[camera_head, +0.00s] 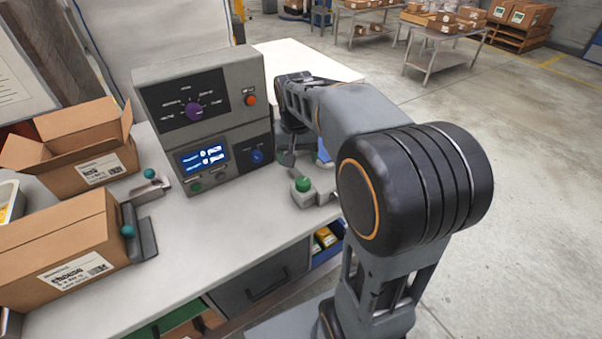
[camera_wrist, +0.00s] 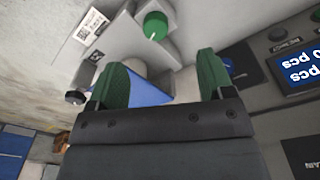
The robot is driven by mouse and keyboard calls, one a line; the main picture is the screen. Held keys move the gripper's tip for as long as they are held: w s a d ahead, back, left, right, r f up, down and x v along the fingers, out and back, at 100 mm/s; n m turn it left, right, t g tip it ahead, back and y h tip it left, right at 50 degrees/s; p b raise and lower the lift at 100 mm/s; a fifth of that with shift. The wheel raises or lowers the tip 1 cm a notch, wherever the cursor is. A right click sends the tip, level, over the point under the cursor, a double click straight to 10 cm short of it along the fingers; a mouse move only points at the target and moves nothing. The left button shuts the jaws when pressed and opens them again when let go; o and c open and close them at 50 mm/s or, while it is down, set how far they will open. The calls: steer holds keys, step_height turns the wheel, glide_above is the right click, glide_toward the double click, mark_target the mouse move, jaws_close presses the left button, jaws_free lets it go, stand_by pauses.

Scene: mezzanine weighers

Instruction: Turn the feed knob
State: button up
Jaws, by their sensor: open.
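Several knobs are in view, and their labels are too small to show which is the feed knob. A green knob (camera_head: 303,184) sits on a low grey fixture at the table's right edge; in the wrist view the green knob (camera_wrist: 155,26) has a pale pointer line. A purple knob (camera_head: 194,111) is on the upper panel of the grey control box (camera_head: 236,72). A blue knob (camera_head: 257,157) is on the lower panel, partly hidden behind a finger in the wrist view. My gripper (camera_wrist: 163,80) is open, its green fingers apart, with the green knob ahead of them, untouched.
An orange-red button (camera_head: 251,100) and a lit display (camera_head: 205,156) are on the box. Cardboard boxes (camera_head: 65,248) crowd the left of the bench. A blue part (camera_wrist: 150,94) shows between my fingers. Open floor (camera_head: 540,180) lies to the right.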

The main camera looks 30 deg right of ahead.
mark_target(303, 181)
steer(key=shift+m+g, duration=0.4)
steer(key=shift+m, duration=0.3)
steer(key=w+d+f, duration=0.1)
steer(key=f, duration=0.3)
steer(key=w+d+f, duration=0.1)
steer(key=f, duration=0.4)
steer(key=w+d+f+p, duration=0.1)
steer(key=f, duration=0.3)
steer(key=shift+w+f, duration=0.15)
steer(key=shift+f, duration=0.15)
steer(key=shift+c, duration=0.2)
steer(key=c, duration=0.9)
steer(key=shift+m, duration=0.5)
steer(key=shift+d+m, duration=0.1)
steer(key=shift+m, duration=1)
steer(key=o, duration=0.9)
